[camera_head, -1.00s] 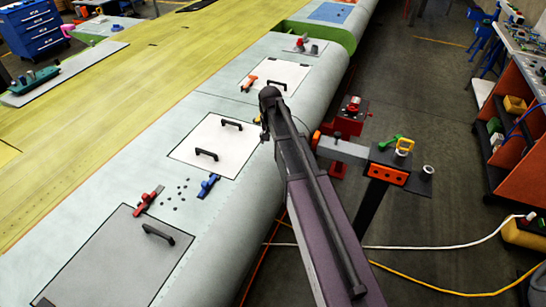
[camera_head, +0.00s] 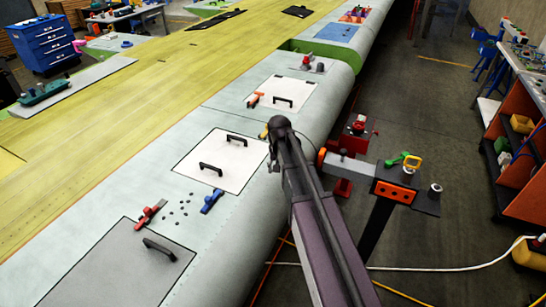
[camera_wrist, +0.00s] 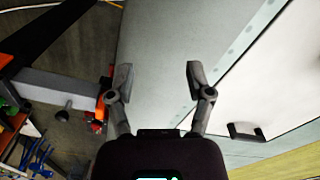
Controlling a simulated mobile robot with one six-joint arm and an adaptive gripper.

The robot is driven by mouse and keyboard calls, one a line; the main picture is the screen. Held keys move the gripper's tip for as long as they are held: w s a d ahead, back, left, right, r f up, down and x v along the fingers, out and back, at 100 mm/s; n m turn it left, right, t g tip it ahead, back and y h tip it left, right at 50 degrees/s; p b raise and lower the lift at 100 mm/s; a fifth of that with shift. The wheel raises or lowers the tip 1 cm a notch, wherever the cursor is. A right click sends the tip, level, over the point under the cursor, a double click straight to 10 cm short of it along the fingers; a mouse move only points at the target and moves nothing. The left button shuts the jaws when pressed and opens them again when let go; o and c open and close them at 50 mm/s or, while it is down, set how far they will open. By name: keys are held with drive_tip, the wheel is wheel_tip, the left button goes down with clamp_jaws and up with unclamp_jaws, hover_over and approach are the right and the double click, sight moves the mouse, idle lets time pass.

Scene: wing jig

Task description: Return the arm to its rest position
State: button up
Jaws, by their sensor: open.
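My arm reaches up from the bottom of the head view, along the right edge of the pale wing. In the head view its far end hides my gripper. In the wrist view my gripper (camera_wrist: 157,80) is open, with two dark fingers apart and nothing between them. The fingers are over the bare pale wing surface (camera_wrist: 160,45). A white access panel (camera_head: 222,160) with two black handles lies to the left of the arm's end. It also shows at the right of the wrist view (camera_wrist: 270,85).
A red and grey stand (camera_head: 350,168) with an orange block and small tools is just right of my arm. A blue clamp (camera_head: 212,201) and a red clamp (camera_head: 150,212) lie on the wing. A shelf (camera_head: 522,165) stands at far right. Cables cross the floor.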

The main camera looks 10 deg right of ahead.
drive_tip(key=s+f+n+b, duration=0.1)
drive_tip(key=s+f+b, duration=0.2)
drive_tip(key=s, duration=0.5)
drive_tip(key=s+f+n+b, duration=0.1)
drive_tip(key=s+f+b, duration=0.3)
drive_tip(key=s, duration=0.5)
drive_tip(key=shift+s+n, duration=0.15)
drive_tip(key=shift+n, duration=0.25)
